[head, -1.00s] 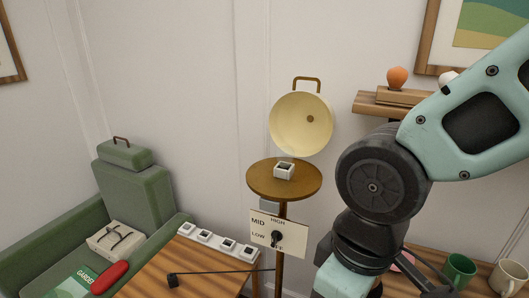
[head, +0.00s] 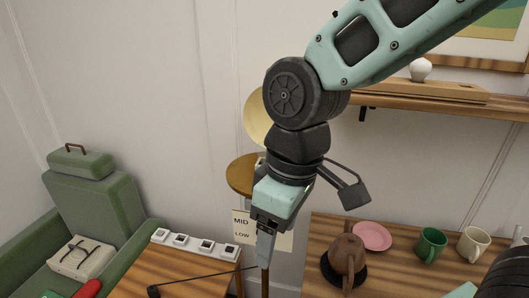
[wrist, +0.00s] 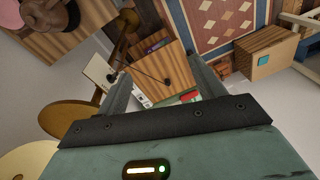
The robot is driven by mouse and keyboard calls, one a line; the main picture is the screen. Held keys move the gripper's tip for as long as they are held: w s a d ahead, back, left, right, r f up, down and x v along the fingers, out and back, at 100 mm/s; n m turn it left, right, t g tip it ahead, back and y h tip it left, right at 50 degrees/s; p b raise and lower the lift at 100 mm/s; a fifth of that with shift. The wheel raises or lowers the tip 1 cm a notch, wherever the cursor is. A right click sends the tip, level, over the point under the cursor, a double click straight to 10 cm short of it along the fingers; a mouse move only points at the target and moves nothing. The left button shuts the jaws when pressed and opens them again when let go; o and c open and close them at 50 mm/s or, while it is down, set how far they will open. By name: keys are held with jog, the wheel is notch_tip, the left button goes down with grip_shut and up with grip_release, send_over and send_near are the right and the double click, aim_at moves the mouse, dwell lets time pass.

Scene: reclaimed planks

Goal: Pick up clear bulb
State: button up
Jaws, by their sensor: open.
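I cannot make out a clear bulb for certain in either view. A white rounded object (head: 420,69), possibly a bulb, stands on the wooden wall shelf (head: 475,104) at the upper right of the head view. My gripper (head: 264,250) points down in front of the lamp stand, with a card lettered MID and LOW (head: 241,226) partly behind it. In the wrist view my gripper (wrist: 158,80) is open, with its two fingers apart and nothing between them.
A green armchair (head: 98,205) stands at left. On the right table are a brown teapot (head: 346,257), a pink plate (head: 372,236), a green mug (head: 431,243) and a cream mug (head: 473,243).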

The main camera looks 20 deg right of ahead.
jog(key=w+d+r+n+t+y+p, duration=0.1)
jog(key=w+d+r, duration=0.3)
jog(key=w+r, duration=0.6)
jog(key=n+t+y+p, duration=0.1)
jog(key=n+t, duration=0.1)
send_near(265, 150)
jog(key=shift+g, duration=0.3)
jog(key=w+f+p, duration=0.2)
jog(key=f, duration=0.1)
jog(key=w+f+p, duration=0.1)
jog(key=f, duration=0.1)
jog(key=shift+w+f, duration=0.2)
jog(key=p+x, duration=0.1)
jog(key=x, duration=0.1)
jog(key=p+x, duration=0.2)
jog(key=shift+a, duration=0.3)
jog(key=shift+w+a+f, duration=0.1)
jog(key=shift+a+f, duration=0.05)
jog(key=shift+f, duration=0.55)
jog(key=c, duration=1.1)
